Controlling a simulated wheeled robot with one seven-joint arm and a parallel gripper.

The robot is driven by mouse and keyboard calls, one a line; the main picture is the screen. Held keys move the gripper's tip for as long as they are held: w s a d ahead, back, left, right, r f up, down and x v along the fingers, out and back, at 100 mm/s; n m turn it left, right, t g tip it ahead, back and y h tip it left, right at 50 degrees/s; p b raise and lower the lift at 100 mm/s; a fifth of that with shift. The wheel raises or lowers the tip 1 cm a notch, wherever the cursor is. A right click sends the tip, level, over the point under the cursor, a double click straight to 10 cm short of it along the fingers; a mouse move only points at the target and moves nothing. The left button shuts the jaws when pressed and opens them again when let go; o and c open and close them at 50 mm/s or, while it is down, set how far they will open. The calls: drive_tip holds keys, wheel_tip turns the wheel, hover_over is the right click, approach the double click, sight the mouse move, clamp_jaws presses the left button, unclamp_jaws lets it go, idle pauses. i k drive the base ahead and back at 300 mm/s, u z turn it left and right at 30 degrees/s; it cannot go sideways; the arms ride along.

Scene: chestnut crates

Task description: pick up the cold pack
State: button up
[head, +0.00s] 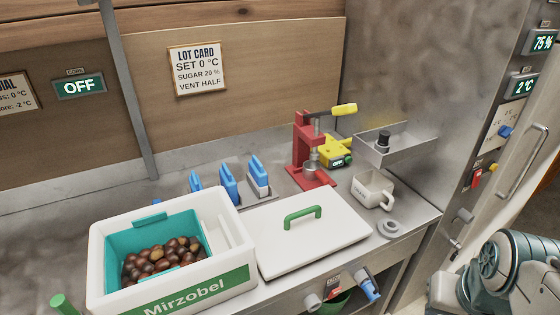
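Several blue packs stand upright in a row behind the crate, at the back of the counter. The left one (195,180) is partly hidden by the crate wall. The middle one (229,183) is mostly blue. The right one (258,176) has a blue top and a pale lower part, in a grey holder (264,198). They look like cold packs, but no label is readable on them. My gripper is out of the picture; only a teal and grey part of my arm shows at the lower right, well away from the packs.
A white crate (240,237) with a teal liner holds chestnuts. Beside it lies a white lid (340,235) with a green handle. Behind the lid stands a red press (307,150) with a yellow handle. A white mug (372,190) and grey ring (390,229) sit right. A metal tray (405,150) is on the wall.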

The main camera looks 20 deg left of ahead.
sight(257, 174)
drive_tip(key=u, duration=0.45)
drive_tip(key=i, duration=0.95)
drive_tip(key=u, duration=0.75)
